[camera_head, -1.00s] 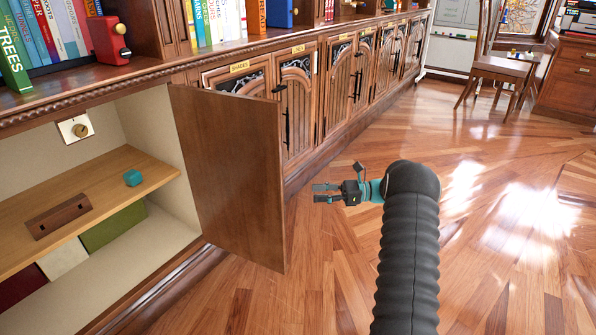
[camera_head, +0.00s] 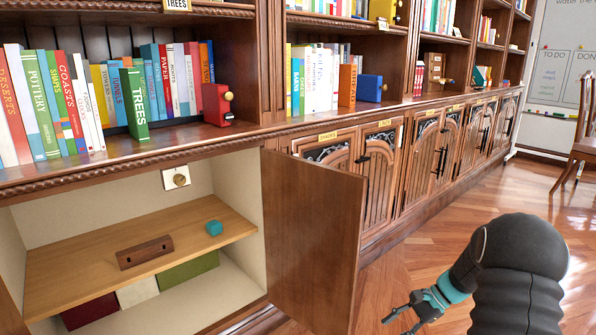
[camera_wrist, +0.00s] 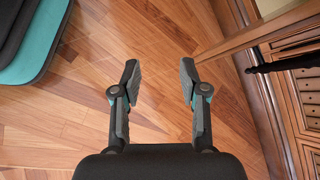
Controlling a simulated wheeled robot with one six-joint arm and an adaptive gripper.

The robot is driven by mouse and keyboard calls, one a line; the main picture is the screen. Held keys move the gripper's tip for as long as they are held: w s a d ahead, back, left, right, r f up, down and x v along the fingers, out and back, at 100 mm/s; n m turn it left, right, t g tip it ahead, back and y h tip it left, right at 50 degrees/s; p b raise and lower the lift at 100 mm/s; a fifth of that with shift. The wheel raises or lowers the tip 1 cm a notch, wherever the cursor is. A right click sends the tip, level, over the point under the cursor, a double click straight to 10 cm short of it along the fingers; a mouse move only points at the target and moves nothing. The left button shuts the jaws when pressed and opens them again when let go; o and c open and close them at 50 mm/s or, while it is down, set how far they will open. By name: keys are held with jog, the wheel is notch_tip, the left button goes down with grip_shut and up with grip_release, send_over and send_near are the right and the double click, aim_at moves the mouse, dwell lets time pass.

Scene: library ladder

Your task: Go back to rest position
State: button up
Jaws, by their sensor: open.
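My gripper (camera_head: 403,312) is low at the bottom right of the head view, in front of the cabinets and to the right of an open cabinet door. In the wrist view my gripper (camera_wrist: 160,80) has its two fingers spread wide, with only wooden floor between and beyond them. It holds nothing. My dark, ribbed arm bends over the floor at the lower right of the head view.
The open wooden door (camera_head: 312,235) juts out left of my gripper. Bookshelves stand above. The floor (camera_head: 480,205) toward the right is clear; a chair (camera_head: 582,145) stands at the far right.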

jog(key=s+a+r+n+t+h+p, duration=0.1)
jog(key=s+a+r+n+t+h, duration=0.2)
jog(key=s+r, duration=1)
jog(key=s+a+r+n+t+h+p, duration=0.2)
jog(key=s+a+r+n+h, duration=0.4)
jog(key=s+r+n, duration=0.4)
jog(key=s+a+r+t, duration=0.1)
jog(key=s+r, duration=0.2)
jog(key=s, duration=0.1)
jog(key=shift+r, duration=0.15)
jog(key=shift+d, duration=0.15)
